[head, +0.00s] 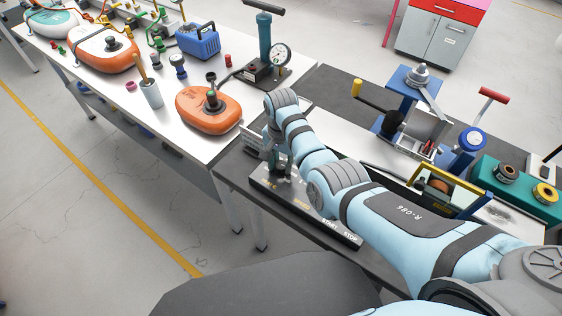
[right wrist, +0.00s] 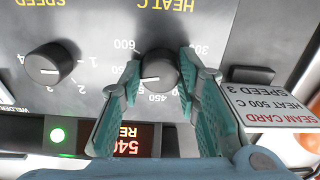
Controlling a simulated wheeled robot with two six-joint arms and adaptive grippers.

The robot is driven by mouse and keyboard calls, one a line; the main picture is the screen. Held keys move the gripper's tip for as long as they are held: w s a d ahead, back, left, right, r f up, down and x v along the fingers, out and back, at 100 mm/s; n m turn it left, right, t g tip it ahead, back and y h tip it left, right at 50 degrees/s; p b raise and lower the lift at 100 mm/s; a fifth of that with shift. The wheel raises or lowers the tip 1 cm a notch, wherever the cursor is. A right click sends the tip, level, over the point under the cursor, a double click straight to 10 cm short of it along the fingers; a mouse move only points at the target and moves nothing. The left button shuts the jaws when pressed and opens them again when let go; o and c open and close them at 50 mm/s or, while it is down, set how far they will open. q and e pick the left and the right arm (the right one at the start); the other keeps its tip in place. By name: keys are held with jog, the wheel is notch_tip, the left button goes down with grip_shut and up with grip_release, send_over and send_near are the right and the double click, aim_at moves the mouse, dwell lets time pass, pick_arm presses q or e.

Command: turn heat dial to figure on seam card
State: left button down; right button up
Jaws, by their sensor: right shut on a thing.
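In the right wrist view the welder panel appears upside down. The black heat dial (right wrist: 158,66) sits between the two teal fingers of my right gripper (right wrist: 153,82), which is shut on it. The dial's white mark points to the lower left, in the stretch between 450 and 600; a fingertip partly hides the numerals there. The seam card (right wrist: 268,108) at the right reads HEAT 500 C, SPEED 3. In the head view my right gripper (head: 284,172) is down at the panel (head: 310,208), with the dial hidden. My left gripper is not in view.
The speed dial (right wrist: 48,63) is left of the heat dial. A lit green lamp (right wrist: 57,135) and a partly covered red display (right wrist: 130,140) lie below. An orange inflatable (head: 208,108) and hand pump (head: 265,50) stand on the white table beyond.

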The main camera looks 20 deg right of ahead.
aim_at(281, 165)
jog(key=n+p, duration=0.2)
jog(key=n, duration=0.1)
jog(key=shift+s+n, duration=0.1)
jog(key=shift+n, duration=0.2)
jog(key=shift+f+n+p, duration=0.15)
jog(key=shift+n+p, duration=0.35)
jog(key=shift+n, duration=1.4)
jog(key=o, duration=1.2)
jog(key=shift+r, duration=0.2)
notch_tip(281, 165, up, 12)
jog(key=shift+f, duration=0.15)
